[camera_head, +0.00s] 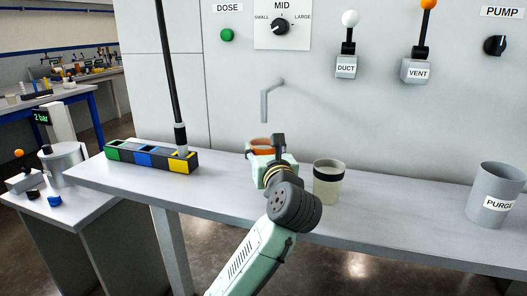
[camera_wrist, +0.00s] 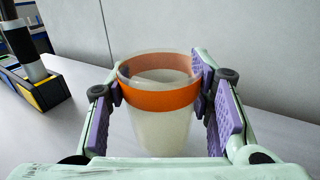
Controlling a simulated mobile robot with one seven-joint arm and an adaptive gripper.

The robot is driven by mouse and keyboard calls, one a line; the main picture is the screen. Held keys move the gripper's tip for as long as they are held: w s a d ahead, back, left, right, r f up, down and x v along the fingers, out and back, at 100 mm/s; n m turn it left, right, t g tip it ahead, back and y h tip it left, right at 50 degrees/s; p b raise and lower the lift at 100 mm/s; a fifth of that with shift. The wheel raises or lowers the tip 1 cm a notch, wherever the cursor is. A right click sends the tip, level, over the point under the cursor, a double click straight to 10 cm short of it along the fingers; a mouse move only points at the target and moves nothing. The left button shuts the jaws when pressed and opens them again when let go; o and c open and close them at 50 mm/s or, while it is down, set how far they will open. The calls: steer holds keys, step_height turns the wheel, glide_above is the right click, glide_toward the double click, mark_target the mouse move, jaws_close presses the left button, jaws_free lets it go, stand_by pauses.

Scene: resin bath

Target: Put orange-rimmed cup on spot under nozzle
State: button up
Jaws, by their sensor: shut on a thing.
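The orange-rimmed cup (camera_wrist: 160,97) is translucent with a broad orange band and stands upright between the purple-padded fingers of my gripper (camera_wrist: 158,108) in the wrist view. My gripper is shut on it. In the head view the cup (camera_head: 260,144) shows only in part behind my gripper (camera_head: 267,158), below the grey nozzle (camera_head: 272,86) on the wall panel. The cup's base is hidden there, so I cannot tell whether it touches the bench. No marking of the spot under the nozzle shows.
A black-rimmed cup (camera_head: 328,185) stands on the bench (camera_head: 400,220) close to the right of my gripper. A grey PURGE container (camera_head: 490,207) is at the far right. A rack with coloured slots (camera_head: 130,152) stands at left, with a dark rod (camera_head: 171,80) rising from it.

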steer(key=shift+f, duration=0.45)
steer(key=shift+f, duration=0.1)
steer(key=shift+f, duration=0.15)
steer(key=o, duration=0.9)
